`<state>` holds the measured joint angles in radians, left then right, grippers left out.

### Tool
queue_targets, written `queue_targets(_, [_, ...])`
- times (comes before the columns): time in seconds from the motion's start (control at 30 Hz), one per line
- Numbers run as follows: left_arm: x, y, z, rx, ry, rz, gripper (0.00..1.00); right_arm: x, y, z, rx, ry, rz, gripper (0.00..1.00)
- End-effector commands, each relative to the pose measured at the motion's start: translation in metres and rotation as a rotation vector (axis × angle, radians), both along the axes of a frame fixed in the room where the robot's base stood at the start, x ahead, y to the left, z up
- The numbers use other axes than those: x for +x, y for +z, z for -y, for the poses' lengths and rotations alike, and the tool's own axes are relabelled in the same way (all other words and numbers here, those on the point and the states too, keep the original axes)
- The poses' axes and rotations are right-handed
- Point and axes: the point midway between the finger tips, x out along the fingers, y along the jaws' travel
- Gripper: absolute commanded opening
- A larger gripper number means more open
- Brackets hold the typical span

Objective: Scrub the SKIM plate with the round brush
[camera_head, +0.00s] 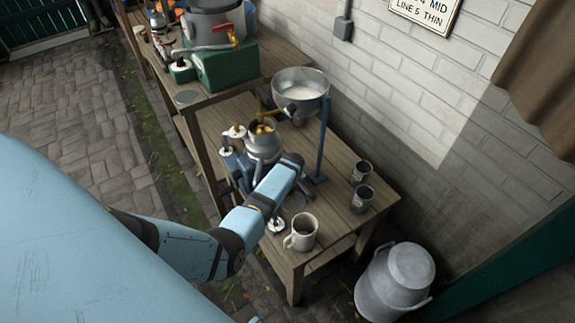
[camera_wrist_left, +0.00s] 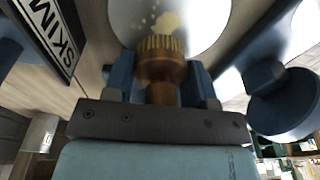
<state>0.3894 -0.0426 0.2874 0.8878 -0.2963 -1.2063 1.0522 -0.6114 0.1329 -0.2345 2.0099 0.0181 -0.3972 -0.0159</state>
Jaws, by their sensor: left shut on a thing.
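In the left wrist view my left gripper (camera_wrist_left: 163,80) is shut on the round brush (camera_wrist_left: 161,66), a brown cylinder with a ring of tan bristles. The bristles point at a pale round plate (camera_wrist_left: 190,18) with cream-yellow stains. The bristles overlap the plate's lower part in the picture; I cannot tell whether they touch it. A dark-framed SKIM label (camera_wrist_left: 60,38) lies left of the plate. In the head view my left arm reaches over the wooden bench; its gripper and the brush are hidden there. My right gripper is not in view.
On the bench (camera_head: 343,165) stand a pan (camera_head: 301,86) on a blue post, a metal pot (camera_head: 262,146), a pale mug (camera_head: 301,233) and two grey cups (camera_head: 362,199). A milk can (camera_head: 396,280) stands on the floor at right. A brick wall closes the back.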

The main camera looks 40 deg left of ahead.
Motion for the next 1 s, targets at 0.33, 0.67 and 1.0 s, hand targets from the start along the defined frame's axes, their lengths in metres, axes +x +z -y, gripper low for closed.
queue_targets(0.33, [0.001, 0.036, 0.0, 0.0, 0.0, 0.001, 0.21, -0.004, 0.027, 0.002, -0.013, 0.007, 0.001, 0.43])
queue_targets(0.67, [0.001, 0.063, 0.0, 0.001, 0.0, 0.001, 0.21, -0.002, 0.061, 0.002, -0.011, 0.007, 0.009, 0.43])
queue_targets(1.0, [0.001, 0.062, 0.0, 0.001, 0.0, 0.001, 0.21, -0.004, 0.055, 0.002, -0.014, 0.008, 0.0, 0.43])
